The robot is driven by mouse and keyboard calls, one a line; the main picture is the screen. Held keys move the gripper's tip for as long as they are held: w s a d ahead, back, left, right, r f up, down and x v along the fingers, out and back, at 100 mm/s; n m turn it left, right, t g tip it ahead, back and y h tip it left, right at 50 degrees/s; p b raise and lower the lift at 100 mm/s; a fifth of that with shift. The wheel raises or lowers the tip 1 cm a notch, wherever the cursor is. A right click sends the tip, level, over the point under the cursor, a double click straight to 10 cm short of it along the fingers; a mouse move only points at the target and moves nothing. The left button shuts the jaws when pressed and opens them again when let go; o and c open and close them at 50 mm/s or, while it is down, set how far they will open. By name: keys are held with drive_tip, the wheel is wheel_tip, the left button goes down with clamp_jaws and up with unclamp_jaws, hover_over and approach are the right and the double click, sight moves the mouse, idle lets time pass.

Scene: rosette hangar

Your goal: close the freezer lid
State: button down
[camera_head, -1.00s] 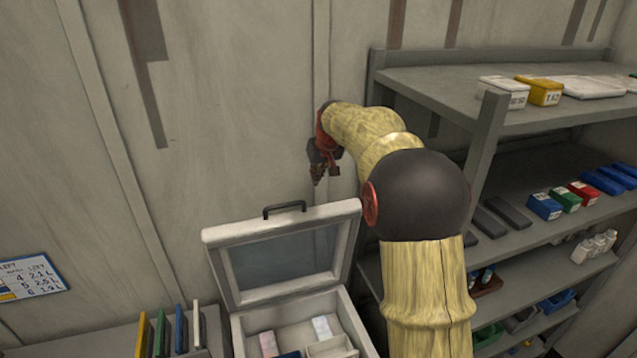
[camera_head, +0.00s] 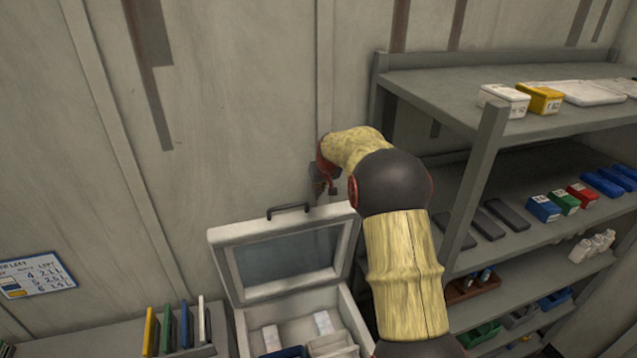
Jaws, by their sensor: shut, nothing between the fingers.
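The freezer lid (camera_head: 233,264) stands open, tilted up at the back of the white freezer box (camera_head: 359,327). It has a pale frame, a grey inner panel and a dark handle (camera_head: 288,208) on its top edge. My gripper (camera_head: 318,192) is shut and empty. It appears just right of the handle, near the lid's top right corner and close to the wall. My arm partly covers the gripper, and I cannot tell whether it touches the lid. Pale packs and a blue item lie inside the freezer.
A grey shelf unit (camera_head: 440,84) with boxes and bins stands close on the right of my arm. Upright coloured panels (camera_head: 168,327) stand in a rack left of the freezer. The wall is close behind the lid.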

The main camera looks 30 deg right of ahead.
drive_tip(key=s, duration=0.3)
drive_tip(key=shift+a+p, duration=0.3)
drive_tip(key=shift+s+f, duration=0.1)
drive_tip(key=shift+f, duration=0.05)
